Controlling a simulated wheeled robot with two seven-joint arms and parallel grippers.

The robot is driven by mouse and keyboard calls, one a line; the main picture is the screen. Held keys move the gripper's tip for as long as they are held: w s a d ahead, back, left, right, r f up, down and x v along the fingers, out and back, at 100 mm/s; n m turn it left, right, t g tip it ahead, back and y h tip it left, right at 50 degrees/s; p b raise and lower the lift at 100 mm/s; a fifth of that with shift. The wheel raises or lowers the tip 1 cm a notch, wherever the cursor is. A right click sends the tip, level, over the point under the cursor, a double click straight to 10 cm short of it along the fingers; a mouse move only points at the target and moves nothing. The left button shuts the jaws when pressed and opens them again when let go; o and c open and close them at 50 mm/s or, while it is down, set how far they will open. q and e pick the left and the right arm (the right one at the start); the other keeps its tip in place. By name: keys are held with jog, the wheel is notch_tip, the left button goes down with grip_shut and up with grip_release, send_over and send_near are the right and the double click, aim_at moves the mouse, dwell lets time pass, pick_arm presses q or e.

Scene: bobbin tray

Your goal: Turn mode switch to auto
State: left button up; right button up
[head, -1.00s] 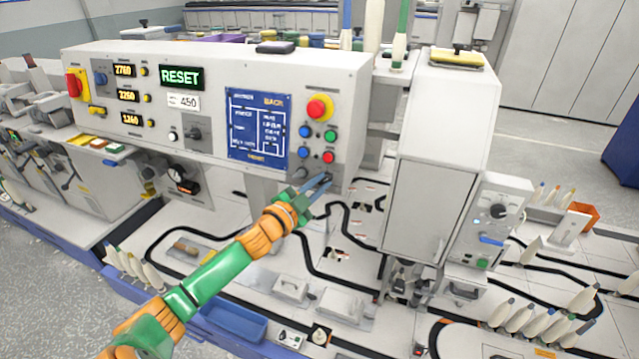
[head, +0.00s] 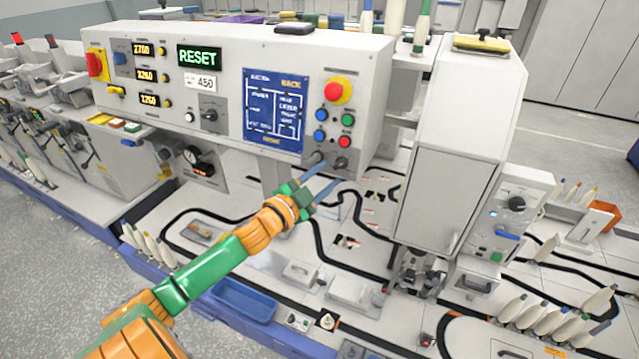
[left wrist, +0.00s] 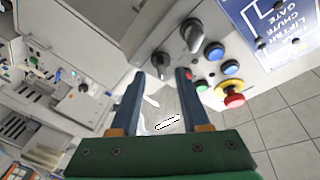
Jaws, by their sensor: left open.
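Two dark rotary knobs sit at the lower right of the grey control panel (head: 226,141): a left knob (head: 318,157) and a right knob (head: 340,162). Their labels are too small to read, so I cannot tell which is the mode switch. My left gripper (head: 328,173) is open and empty just below and in front of them. In the left wrist view the gripper (left wrist: 160,75) has the right knob (left wrist: 160,62) lined up between its fingertips, seemingly just ahead. The left knob (left wrist: 192,32) lies outside the fingers. My right gripper is out of view.
Blue, green and red buttons (head: 345,142) and a red emergency stop (head: 338,90) sit just above the knobs. A blue screen (head: 273,110) is to their left. Another knob (head: 210,115) is on the panel's left part. A tall grey cabinet (head: 450,160) stands right.

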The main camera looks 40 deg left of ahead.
pick_arm(q)
jog(key=shift+s, duration=1.75)
